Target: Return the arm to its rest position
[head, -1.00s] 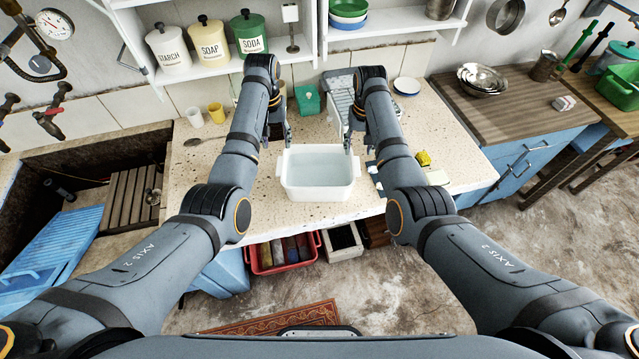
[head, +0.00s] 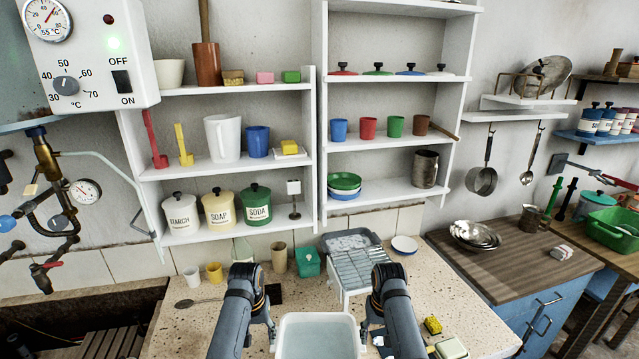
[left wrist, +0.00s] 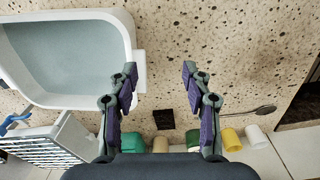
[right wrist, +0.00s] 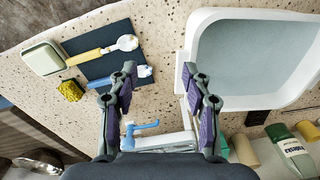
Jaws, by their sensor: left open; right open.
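A white basin (head: 316,318) of water stands on the speckled counter between my two grippers. My left gripper (head: 271,334) is open and empty beside the basin's left side. In the left wrist view its spread fingers (left wrist: 160,72) show bare counter between them, with the basin rim (left wrist: 130,45) close by one finger. My right gripper (head: 366,330) is open and empty beside the basin's right side. In the right wrist view its fingers (right wrist: 158,70) are spread, one overlapping the basin's edge (right wrist: 186,60); I cannot tell whether they touch.
A metal rack (head: 357,268) stands behind the basin. Shelves (head: 230,168) hang above the counter.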

